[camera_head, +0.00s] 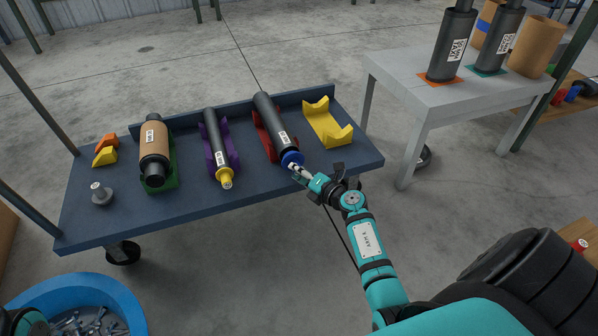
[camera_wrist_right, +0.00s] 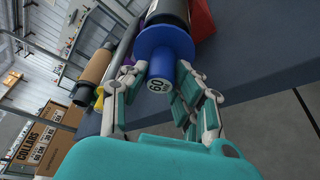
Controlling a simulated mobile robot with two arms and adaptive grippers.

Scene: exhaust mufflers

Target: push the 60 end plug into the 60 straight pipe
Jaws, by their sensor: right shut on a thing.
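The 60 end plug is blue, with its "60" end face (camera_wrist_right: 160,85) towards the right wrist camera; it also shows in the head view (camera_head: 291,158). Its wide rim sits at the near end of the dark 60 straight pipe (camera_head: 271,121), in line with it. I cannot tell how deep the plug sits. The pipe lies in a red cradle (camera_head: 262,140) and shows above the plug in the wrist view (camera_wrist_right: 169,12). My right gripper (camera_head: 297,170) is shut on the plug's narrow end, with fingers on both sides.
On the blue bench (camera_head: 260,181), a thinner pipe with a yellow plug (camera_head: 226,177) lies in a purple cradle, left of the red one. A brown muffler (camera_head: 154,150) lies further left. An empty yellow cradle (camera_head: 325,122) stands to the right. A grey table (camera_head: 400,85) stands beyond.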

